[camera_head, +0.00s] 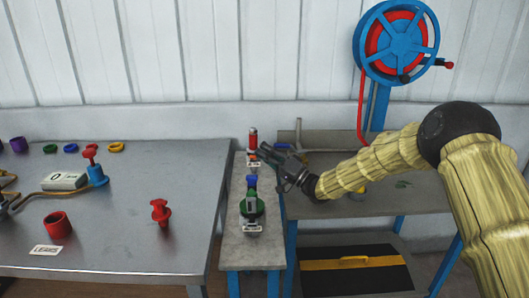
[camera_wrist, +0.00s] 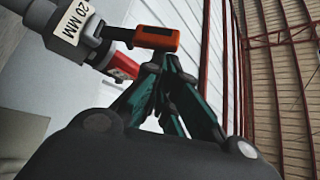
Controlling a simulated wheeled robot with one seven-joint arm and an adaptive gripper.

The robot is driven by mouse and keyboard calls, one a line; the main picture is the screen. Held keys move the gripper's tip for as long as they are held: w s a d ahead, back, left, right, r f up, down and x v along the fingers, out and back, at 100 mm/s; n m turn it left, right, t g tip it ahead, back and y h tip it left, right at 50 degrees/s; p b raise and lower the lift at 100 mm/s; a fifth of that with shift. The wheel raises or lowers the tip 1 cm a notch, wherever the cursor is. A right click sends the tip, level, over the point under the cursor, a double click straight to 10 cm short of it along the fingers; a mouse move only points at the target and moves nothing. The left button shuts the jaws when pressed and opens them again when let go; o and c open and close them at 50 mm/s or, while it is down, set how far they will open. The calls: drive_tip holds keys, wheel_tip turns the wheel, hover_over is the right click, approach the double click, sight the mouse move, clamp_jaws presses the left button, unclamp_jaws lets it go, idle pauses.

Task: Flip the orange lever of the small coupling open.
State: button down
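The small coupling (camera_wrist: 72,22) is a grey pipe end with a "20 MM" label and a red section, at the upper left of the wrist view. Its orange lever (camera_wrist: 156,39) sticks out to the right on a dark arm. In the head view the small coupling (camera_head: 253,140) stands at the back of the narrow bench, showing red. My gripper (camera_wrist: 163,62) has its dark green fingers drawn together, with nothing seen between the tips. The tips are just below the orange lever; I cannot tell whether they touch it. In the head view my gripper (camera_head: 264,150) is just right of the coupling.
A larger green coupling (camera_head: 252,207) with a blue top stands nearer on the narrow bench (camera_head: 240,250). A steel table (camera_head: 130,220) at left holds a red cup (camera_head: 57,225) and red plug (camera_head: 160,212). A blue hose reel (camera_head: 397,45) stands behind at right.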

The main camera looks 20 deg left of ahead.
drive_tip(key=shift+s+f, duration=0.15)
drive_tip(key=shift+f, duration=0.2)
drive_tip(key=s+d, duration=0.3)
drive_tip(key=d, duration=0.9)
drive_tip(key=shift+d, duration=0.4)
